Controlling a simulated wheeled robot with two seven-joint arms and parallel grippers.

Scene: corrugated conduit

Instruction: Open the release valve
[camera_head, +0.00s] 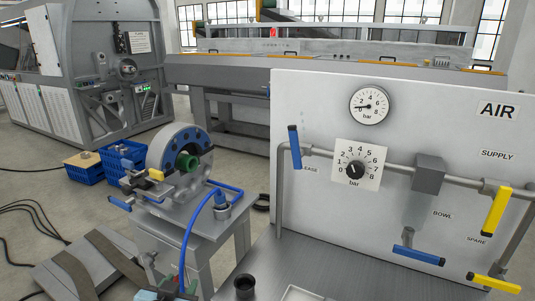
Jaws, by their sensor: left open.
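The release valve's blue handle (294,147) stands nearly upright at the left end of the air panel, crosswise to the short horizontal pipe behind it. The label beside it is partly hidden, with "EASE" readable. The round pressure gauge (369,105) above has its needle pointing left. The regulator knob (355,170) is to the right of the handle. What looks like my left gripper (76,246) is low at the left, its two dark fingers spread apart and empty, well away from the handle. My right gripper does not show.
Another blue handle (418,255) lies level under the bowl, and yellow handles (497,211) are at the right. A bench machine with a grey ring (167,151) and a blue hose (188,235) stands left of the panel. A black cup (245,287) is on the metal table (268,262).

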